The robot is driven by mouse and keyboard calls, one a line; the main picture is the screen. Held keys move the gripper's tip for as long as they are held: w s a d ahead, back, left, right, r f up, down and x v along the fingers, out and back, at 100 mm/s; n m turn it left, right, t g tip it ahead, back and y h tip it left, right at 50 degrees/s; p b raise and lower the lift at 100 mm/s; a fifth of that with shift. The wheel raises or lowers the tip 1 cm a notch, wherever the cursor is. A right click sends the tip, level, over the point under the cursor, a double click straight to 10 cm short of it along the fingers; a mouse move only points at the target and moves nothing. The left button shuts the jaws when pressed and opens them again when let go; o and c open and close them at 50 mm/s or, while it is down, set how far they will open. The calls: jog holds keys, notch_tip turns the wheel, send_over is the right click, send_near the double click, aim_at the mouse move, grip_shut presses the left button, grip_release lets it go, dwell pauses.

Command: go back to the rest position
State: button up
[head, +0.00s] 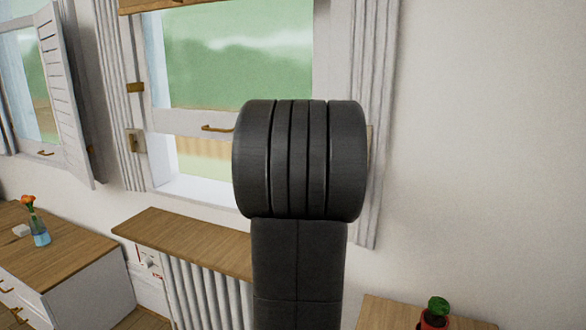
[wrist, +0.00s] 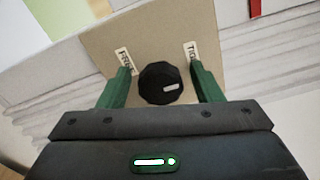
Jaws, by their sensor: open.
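My gripper (wrist: 160,72) shows in the wrist view with its two green fingers apart. A black faceted knob (wrist: 158,86) with a white mark appears between the fingers, with a gap on both sides. The knob is on a beige plate (wrist: 150,42) with two small labels, one near each fingertip. I cannot tell whether the fingertips reach past the knob's face. In the head view my dark arm stands upright across the middle, and my gripper is hidden.
Behind my arm is a window (head: 237,55) over a wooden sill shelf (head: 180,238) and a white radiator (head: 205,290). A wooden-topped cabinet (head: 75,255) with a flower in a blue vase (head: 39,232) stands left. A potted plant (head: 436,310) is at lower right. The right wall is bare.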

jog(key=n+p, duration=0.3)
jog(key=n, duration=0.3)
jog(key=shift+r+n, duration=0.15)
jog(key=shift+n, duration=0.15)
jog(key=n+p, duration=0.2)
jog(key=n, duration=0.1)
jog(key=shift+n, duration=0.3)
jog(key=shift+n+p, duration=0.95)
jog(key=shift+n, duration=0.35)
jog(key=shift+f, duration=0.2)
